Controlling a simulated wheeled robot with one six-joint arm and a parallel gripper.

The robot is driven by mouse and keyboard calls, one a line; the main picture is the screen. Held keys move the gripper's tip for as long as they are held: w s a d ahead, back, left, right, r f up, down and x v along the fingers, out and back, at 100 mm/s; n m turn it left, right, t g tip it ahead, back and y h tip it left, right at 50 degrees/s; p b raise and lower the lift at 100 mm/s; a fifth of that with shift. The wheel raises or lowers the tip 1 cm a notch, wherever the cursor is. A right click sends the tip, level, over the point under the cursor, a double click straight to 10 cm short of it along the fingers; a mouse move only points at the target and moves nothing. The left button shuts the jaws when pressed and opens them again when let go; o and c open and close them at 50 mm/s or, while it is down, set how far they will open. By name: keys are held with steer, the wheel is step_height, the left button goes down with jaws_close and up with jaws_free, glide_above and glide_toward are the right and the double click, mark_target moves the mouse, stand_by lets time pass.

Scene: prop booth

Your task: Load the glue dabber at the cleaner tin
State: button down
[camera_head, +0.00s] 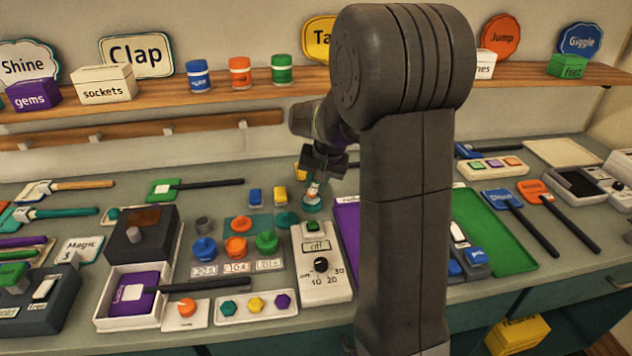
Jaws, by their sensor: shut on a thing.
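My gripper (319,178) points down over the back middle of the bench. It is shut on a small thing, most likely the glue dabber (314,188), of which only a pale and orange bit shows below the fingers. Right under it stands a small teal tin or pot (312,206), behind the white timer box (322,262). I cannot read a label on it, so I cannot tell if it is the cleaner tin. Whether the held thing touches it or is inside it is too small to tell. My arm hides the bench to the right.
Blue (204,249), orange (236,247) and green (266,241) knobbed pieces stand left of the timer box. A dark box (144,236) and white tray (107,312) lie farther left. Paddles lie at both sides. A shelf (225,96) with tins and signs runs behind.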

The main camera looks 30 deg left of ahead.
steer(key=shift+f+b, duration=0.35)
steer(key=shift+f, duration=0.3)
stand_by(1.3)
steer(key=shift+r+p, duration=2.65)
steer(key=shift+r, duration=0.95)
